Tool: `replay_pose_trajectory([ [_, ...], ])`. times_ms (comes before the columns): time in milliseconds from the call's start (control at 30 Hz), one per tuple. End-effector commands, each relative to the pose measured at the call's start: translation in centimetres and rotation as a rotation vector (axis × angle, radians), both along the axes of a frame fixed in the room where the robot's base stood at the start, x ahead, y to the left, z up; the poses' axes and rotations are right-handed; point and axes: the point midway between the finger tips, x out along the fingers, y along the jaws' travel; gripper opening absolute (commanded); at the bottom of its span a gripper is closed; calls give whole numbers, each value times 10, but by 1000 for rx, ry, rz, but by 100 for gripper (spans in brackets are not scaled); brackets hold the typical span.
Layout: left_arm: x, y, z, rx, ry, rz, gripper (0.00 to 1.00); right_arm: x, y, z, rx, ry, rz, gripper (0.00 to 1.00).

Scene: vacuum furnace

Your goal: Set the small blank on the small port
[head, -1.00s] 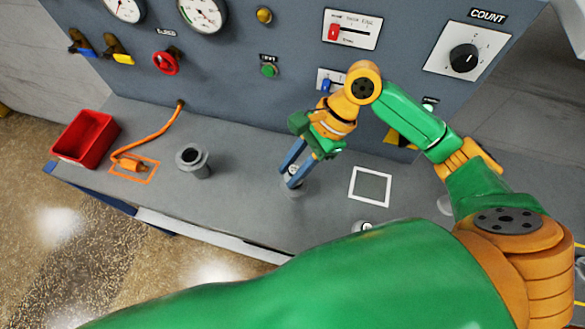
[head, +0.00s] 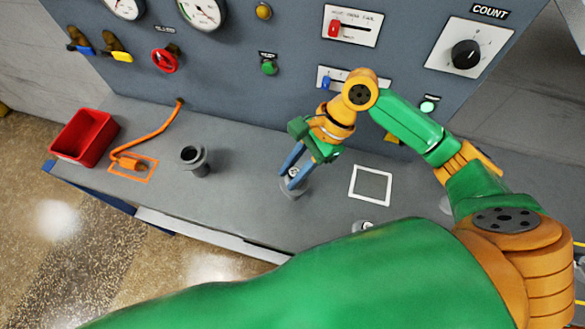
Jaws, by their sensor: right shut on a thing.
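My right gripper (head: 292,178) is shut on a small metal piece (head: 295,171), which appears to be the small blank and is mostly hidden between the blue fingers. Directly under the fingertips is a round grey fitting (head: 291,190) on the bench, apparently the small port. The blank is at or just above it; I cannot tell whether they touch. My left gripper is not in view.
A red bin (head: 84,138) and an orange cable plug (head: 132,164) in an orange outline are on the left of the grey bench (head: 235,165). A white square outline (head: 370,186) is empty. A small metal piece (head: 363,227) is partly hidden behind my green arm. The control panel rises behind.

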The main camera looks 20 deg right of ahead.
Motion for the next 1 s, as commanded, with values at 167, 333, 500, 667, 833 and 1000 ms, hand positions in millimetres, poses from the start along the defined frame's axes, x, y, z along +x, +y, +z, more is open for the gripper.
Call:
replay_pose_trajectory([
  [167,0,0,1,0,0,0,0,0,0,-2,0,1,1,44],
  [333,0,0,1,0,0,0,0,0,0,-2,0,1,1,66],
  [500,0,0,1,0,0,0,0,0,0,-1,-1,1,1,66],
  [667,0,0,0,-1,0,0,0,3,-12,16,-2,-4,-2,66],
  [833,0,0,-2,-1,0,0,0,6,-31,46,-3,-2,-1,66],
  [1000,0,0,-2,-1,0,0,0,6,-38,58,-1,1,1,66],
])
